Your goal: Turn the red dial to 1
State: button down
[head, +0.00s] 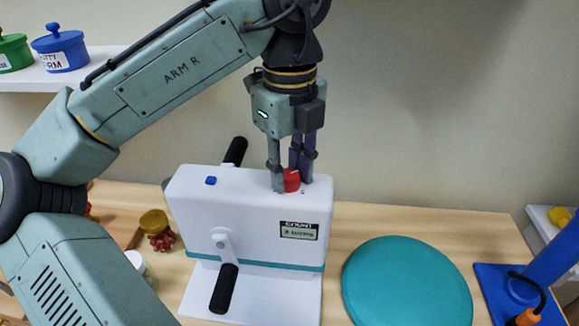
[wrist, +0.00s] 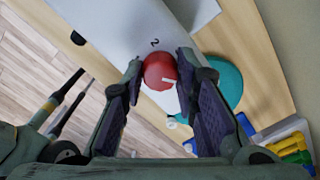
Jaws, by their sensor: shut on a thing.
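The red dial (head: 292,180) is on top of a white machine (head: 240,215) with black-gripped cranks. My gripper (head: 290,184) points straight down over it and is shut on the dial, one finger on each side. In the wrist view the round red dial (wrist: 159,71) sits between my fingertips, with a white pointer line on its lower right part. A printed 2 (wrist: 155,43) shows just above the dial. Another small mark lies below it, too small to read. The fingers partly hide the dial in the head view.
A blue button (head: 211,181) is on the machine's top left. A teal disc (head: 407,284) lies on the wooden table to the right, and a blue stand (head: 535,270) is at the far right. Lidded pots (head: 61,48) stand on a shelf.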

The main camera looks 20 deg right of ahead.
jog(key=n, duration=0.8)
jog(key=shift+n, duration=0.3)
jog(key=n, duration=0.4)
jog(key=shift+n, duration=0.3)
jog(key=n, duration=1.3)
jog(key=shift+n, duration=0.3)
jog(key=n, duration=0.4)
jog(key=shift+n, duration=2.1)
